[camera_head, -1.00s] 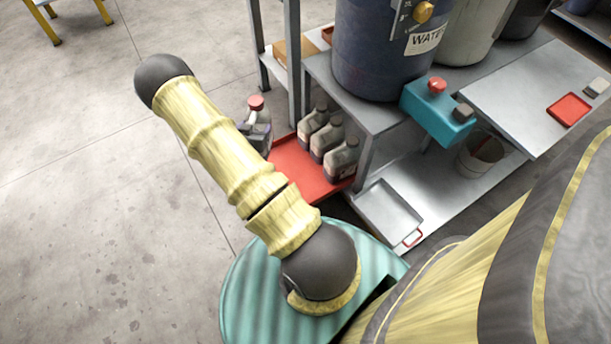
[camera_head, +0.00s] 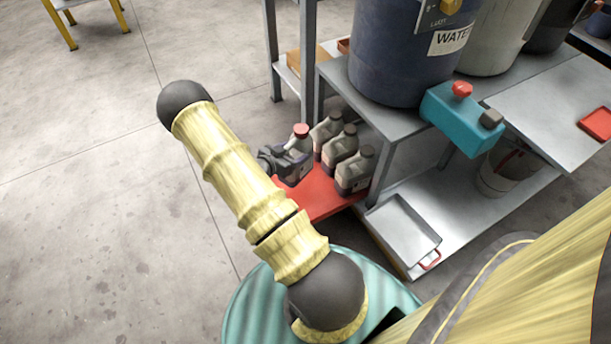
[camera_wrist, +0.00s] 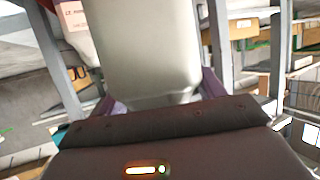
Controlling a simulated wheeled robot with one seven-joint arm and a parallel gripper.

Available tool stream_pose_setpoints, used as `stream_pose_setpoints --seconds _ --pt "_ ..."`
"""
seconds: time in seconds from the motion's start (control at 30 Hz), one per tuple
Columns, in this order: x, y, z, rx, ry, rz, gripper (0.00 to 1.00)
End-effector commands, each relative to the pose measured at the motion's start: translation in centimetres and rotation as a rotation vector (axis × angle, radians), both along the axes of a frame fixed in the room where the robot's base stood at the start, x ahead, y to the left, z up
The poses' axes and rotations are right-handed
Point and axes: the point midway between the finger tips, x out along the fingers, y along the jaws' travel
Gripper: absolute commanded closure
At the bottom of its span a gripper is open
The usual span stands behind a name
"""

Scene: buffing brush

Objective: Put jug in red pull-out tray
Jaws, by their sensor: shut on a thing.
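The jug (camera_head: 299,144) is grey with a red cap. It stands roughly upright at the left end of the red pull-out tray (camera_head: 325,200), beside the jugs there. I cannot tell whether its base touches the tray. My gripper (camera_head: 284,165) is shut on the jug from the left and front, and hides part of its body. In the wrist view, the pale jug body (camera_wrist: 150,45) fills the space between my purple fingers (camera_wrist: 163,98).
Several dark-capped grey jugs (camera_head: 341,150) stand in a row on the tray's right side. A shelf post (camera_head: 308,60) rises close behind. A blue water barrel (camera_head: 398,60), a teal container (camera_head: 462,118) and a metal tray (camera_head: 403,230) are to the right. Open floor lies left.

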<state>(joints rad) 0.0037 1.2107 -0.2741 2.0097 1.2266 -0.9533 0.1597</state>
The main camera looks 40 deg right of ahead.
Motion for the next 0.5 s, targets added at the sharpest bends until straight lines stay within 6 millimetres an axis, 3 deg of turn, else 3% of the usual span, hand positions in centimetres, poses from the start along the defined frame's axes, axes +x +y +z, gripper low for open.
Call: stream_pose_setpoints --seconds 0.1,0.2,0.5 --pt "-0.1 0.0 -2.6 0.0 0.002 0.0 0.67" --pt "0.0 0.0 -3.7 -0.001 0.001 0.0 0.67" --pt "0.0 -0.1 -3.8 -0.001 0.0 0.0 0.67"
